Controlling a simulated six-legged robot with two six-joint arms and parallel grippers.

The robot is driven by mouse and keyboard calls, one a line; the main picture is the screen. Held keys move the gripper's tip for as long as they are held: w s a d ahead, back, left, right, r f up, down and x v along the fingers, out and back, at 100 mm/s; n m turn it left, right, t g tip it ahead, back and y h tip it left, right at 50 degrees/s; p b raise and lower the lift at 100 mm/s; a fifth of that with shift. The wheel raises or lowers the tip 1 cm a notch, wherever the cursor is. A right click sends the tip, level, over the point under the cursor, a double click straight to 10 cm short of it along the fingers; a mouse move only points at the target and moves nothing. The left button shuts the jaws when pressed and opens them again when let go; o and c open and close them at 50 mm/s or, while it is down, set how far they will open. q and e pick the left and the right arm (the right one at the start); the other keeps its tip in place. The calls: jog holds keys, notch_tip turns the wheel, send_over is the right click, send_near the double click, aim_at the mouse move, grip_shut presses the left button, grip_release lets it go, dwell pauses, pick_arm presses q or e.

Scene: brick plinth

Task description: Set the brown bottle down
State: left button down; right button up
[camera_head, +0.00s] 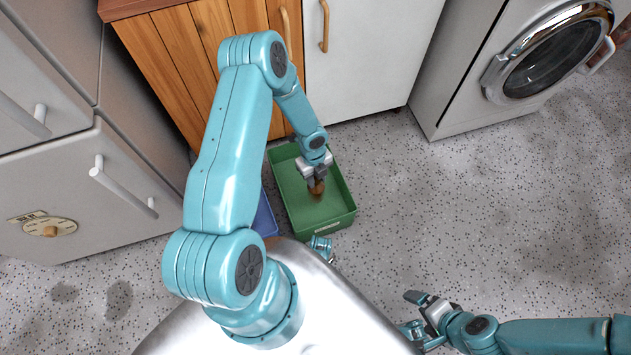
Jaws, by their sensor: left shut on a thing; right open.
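The brown bottle (317,189) is in my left gripper (315,180), whose jaws are shut on it. The gripper points down over the green bin (343,207), and the bottle shows against the bin's floor. I cannot tell whether the bottle touches that floor. Much of the bottle is hidden by the jaws. My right gripper (410,313) is open and empty at the lower right, low over the speckled floor and apart from the bin.
A blue bin (265,217) stands left of the green one, partly hidden by my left arm. Behind are a wooden cabinet (165,62), a white cabinet (365,55) and a washing machine (480,85). A fridge-like unit (75,190) stands at left. The floor at right is clear.

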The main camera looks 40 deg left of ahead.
pick_arm(q)
notch_tip(320, 180, down, 10)
jog(key=b, duration=0.3)
jog(key=shift+r, duration=0.1)
jog(key=c, duration=1.2)
grip_release()
jog(key=shift+f, duration=0.2)
jog(key=shift+c, duration=0.2)
jog(key=o, duration=0.4)
jog(key=shift+o, duration=0.2)
jog(key=shift+r, duration=0.1)
